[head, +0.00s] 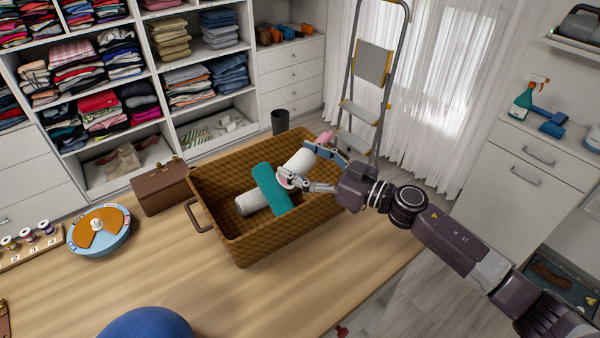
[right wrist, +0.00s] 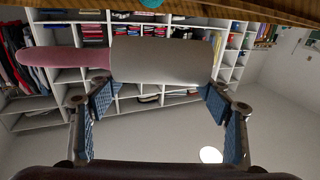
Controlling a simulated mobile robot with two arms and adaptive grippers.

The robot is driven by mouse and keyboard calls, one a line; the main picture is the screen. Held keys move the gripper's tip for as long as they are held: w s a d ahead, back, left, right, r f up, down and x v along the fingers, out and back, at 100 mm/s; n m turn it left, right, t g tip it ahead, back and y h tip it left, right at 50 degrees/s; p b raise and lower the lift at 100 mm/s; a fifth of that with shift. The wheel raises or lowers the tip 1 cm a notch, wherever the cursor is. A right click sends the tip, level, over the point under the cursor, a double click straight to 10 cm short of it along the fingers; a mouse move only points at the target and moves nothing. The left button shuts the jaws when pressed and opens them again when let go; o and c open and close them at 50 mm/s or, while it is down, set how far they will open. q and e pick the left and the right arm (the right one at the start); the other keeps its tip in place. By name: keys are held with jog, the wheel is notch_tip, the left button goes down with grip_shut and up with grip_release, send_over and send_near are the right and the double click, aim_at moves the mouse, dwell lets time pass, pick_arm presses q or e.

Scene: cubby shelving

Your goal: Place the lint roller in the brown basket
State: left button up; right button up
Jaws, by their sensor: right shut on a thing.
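The lint roller has a white cylinder (head: 298,164) and a pink handle (head: 325,138). My right gripper (head: 318,172) is shut on it and holds it tilted over the right part of the brown basket (head: 255,248). In the right wrist view the lint roller (right wrist: 165,62) lies across between the two blue-padded fingers (right wrist: 160,98), with its pink handle to the left. The basket is a woven open box standing on the wooden table. Whether the roller touches the basket's contents is unclear. My left gripper is out of view.
A teal roll (head: 272,190) and a white roll (head: 250,204) lie inside the basket. A brown bag (head: 162,188) stands left of it, and a round blue-and-orange device (head: 98,230) lies further left. A blue round object (head: 147,325) is at the front. The table's front middle is clear.

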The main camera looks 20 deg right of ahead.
notch_tip(320, 180, down, 4)
jog(key=shift+r, duration=0.25)
jog(key=shift+f+b, duration=0.25)
jog(key=shift+b, duration=0.05)
jog(key=shift+f, duration=0.35)
jog(key=o, duration=1.2)
